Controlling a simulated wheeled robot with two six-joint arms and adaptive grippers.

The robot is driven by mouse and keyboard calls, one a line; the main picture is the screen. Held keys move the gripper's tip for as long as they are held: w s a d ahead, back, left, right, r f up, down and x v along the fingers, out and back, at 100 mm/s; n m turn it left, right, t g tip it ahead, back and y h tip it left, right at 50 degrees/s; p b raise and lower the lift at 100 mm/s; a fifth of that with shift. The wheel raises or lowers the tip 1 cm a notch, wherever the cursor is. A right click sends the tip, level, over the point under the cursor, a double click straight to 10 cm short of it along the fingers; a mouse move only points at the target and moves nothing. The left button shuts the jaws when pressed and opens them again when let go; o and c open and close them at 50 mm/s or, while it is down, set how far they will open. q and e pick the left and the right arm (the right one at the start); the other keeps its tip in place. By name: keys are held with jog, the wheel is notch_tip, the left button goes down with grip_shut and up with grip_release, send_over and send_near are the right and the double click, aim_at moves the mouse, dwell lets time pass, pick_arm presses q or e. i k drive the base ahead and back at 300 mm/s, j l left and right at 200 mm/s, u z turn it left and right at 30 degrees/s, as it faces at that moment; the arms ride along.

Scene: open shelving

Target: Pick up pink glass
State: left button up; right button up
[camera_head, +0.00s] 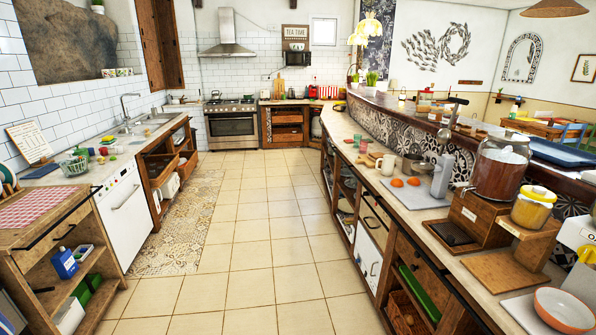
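I cannot make out a pink glass for certain. On the left counter, small reddish-pink and green items (103,151) stand beside a green wire basket (74,167), too small to tell apart. A large glass jar (499,168) with a reddish-brown content stands on a wooden stand on the right counter. Neither of my grippers shows in the head view.
A tiled floor aisle (250,230) runs clear between the counters to the stove (231,122). The right counter holds a white mug (387,164), a yellow jar (533,208) and an orange bowl (564,309). Open shelves and drawers line both sides.

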aim_at(363, 145)
jog(key=i+u, duration=0.35)
jog(key=i, duration=2.35)
jog(key=i+j+z, duration=0.2)
jog(key=i+z, duration=0.2)
jog(key=i, duration=0.35)
jog(key=i+j+z, duration=0.4)
jog(key=i, duration=0.35)
jog(key=i+j+z, duration=0.4)
jog(key=i+j, duration=0.25)
